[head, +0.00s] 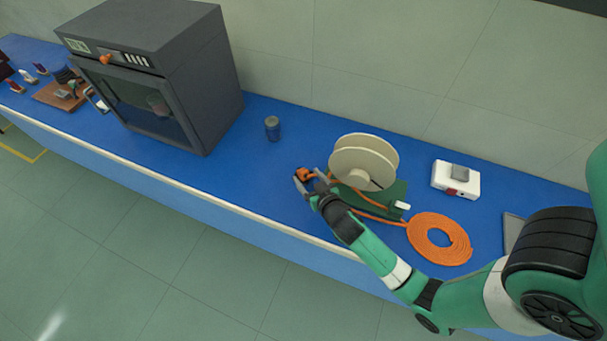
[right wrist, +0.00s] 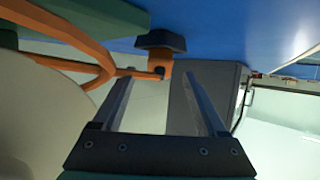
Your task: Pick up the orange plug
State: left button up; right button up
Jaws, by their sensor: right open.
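The orange plug (head: 305,173) is at the end of an orange cable on the blue bench, left of the cable reel. In the right wrist view the plug (right wrist: 159,60) shows orange with a dark block at one end. My right gripper (head: 308,180) is open at the plug. In the right wrist view its two fingers (right wrist: 158,82) stand apart, with the plug lined up near the gap at their tips. I cannot tell how far the plug reaches between them. My left gripper is not in view.
The cream reel (head: 350,160) on its green base stands right beside my gripper. An orange cable coil (head: 439,239) and a white box (head: 456,180) lie to the right. A dark jar (head: 272,128) and a grey oven-like cabinet (head: 150,70) stand to the left.

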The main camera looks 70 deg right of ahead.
aim_at(304, 172)
jog(key=x, duration=0.4)
jog(key=shift+d+r+b, duration=0.1)
jog(key=shift+r+b, duration=0.15)
jog(key=shift+b, duration=0.05)
grip_shut()
